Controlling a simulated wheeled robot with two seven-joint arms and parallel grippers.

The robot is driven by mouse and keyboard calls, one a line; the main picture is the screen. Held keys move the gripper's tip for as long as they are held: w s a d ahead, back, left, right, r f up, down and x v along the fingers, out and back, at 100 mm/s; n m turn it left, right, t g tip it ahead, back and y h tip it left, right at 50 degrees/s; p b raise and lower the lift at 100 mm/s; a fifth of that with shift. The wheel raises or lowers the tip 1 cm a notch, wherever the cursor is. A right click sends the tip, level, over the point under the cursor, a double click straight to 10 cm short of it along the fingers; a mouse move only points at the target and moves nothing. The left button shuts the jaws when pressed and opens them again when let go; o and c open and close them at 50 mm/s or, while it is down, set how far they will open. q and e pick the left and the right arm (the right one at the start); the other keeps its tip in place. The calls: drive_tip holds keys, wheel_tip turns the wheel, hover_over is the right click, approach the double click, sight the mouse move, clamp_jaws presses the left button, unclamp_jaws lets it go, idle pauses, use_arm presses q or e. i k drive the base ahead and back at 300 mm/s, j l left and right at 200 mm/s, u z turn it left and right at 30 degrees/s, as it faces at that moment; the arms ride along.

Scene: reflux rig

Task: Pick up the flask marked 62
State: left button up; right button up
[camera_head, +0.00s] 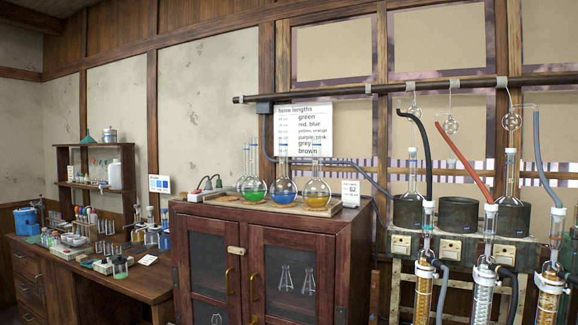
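Round-bottomed, long-necked flasks stand on a board on top of the dark wooden cabinet. One holds green liquid (254,190), one blue liquid (284,190) and one yellow liquid (316,192). More thin necks show behind them near the green one. Further flasks sit in dark heating mantles at the right, one (412,182) in the left mantle and one (511,180) in the right mantle. No number 62 is readable on any flask, so I cannot tell which one bears it. Neither of my grippers is in view.
The cabinet (262,224) has closed mesh doors. The middle mantle (457,214) looks empty. Hoses and glass columns (484,285) crowd the right front, below a dark rail (400,88). A bench (100,275) with small glassware and a shelf (97,187) stands left.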

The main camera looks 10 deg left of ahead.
sight(254, 189)
drive_tip(key=i+j, duration=0.15)
drive_tip(key=j, duration=0.2)
drive_tip(key=i+j, duration=0.2)
drive_tip(key=j, duration=0.2)
drive_tip(key=i+j, duration=0.15)
drive_tip(key=j, duration=0.2)
